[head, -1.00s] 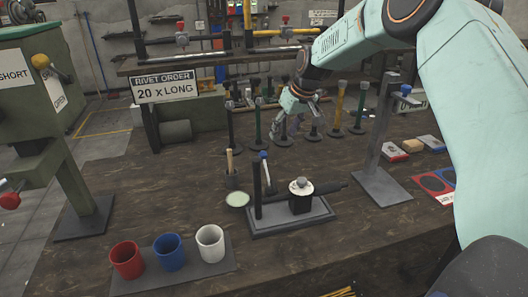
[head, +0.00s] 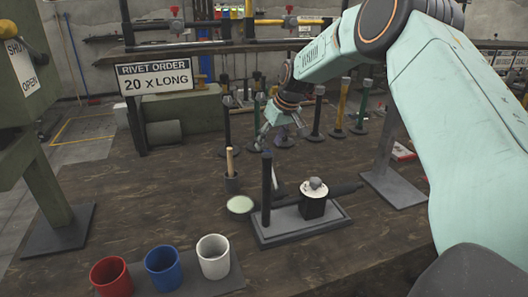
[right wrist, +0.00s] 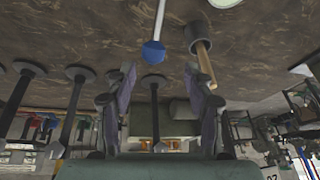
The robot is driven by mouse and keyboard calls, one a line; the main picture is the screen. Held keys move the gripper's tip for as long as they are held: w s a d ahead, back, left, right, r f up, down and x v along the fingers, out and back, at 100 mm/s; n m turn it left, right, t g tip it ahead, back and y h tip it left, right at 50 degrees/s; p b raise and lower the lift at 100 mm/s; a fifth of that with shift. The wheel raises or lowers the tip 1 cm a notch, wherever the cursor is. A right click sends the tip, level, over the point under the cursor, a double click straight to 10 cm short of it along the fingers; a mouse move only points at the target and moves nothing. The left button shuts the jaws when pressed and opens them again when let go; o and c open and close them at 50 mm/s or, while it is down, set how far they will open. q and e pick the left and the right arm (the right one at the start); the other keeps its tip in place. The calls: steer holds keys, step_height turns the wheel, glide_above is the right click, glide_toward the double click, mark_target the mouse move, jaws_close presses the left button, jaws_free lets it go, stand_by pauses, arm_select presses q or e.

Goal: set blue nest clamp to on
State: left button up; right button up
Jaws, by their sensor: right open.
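The nest fixture (head: 300,228) is a grey plate on the bench with a dark upright post (head: 267,190) and a black block (head: 313,207) topped by a pale round piece. The clamp's blue ball knob (right wrist: 153,52) shows in the right wrist view, on a pale lever (right wrist: 160,18), just beyond my fingertips and between their lines. In the head view the knob cannot be made out; part of the grey lever shows beside the post. My right gripper (head: 281,138) is open and empty, above and behind the fixture. It also shows in the right wrist view (right wrist: 160,78). My left gripper is out of view.
A small pot with a wooden-handled tool (head: 231,180) and a pale green dish (head: 240,204) stand left of the fixture. Red (head: 111,277), blue (head: 163,268) and white (head: 213,256) cups stand in front. Several upright tools stand behind. A grey stand (head: 393,185) is at right.

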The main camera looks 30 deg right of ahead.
steer(key=x, duration=0.5)
steer(key=shift+s+d, duration=0.15)
steer(key=shift+d, duration=0.15)
steer(key=shift+a+r, duration=0.1)
steer(key=shift+a, duration=0.1)
steer(key=shift+s+d, duration=0.2)
steer(key=shift+d, duration=0.4)
steer(key=shift+c, duration=1.6)
steer(key=shift+w+a, duration=0.2)
steer(key=shift+a, duration=0.2)
steer(key=c, duration=0.4)
steer(key=shift+s+d, duration=0.1)
jaws_close()
steer(key=shift+d, duration=0.1)
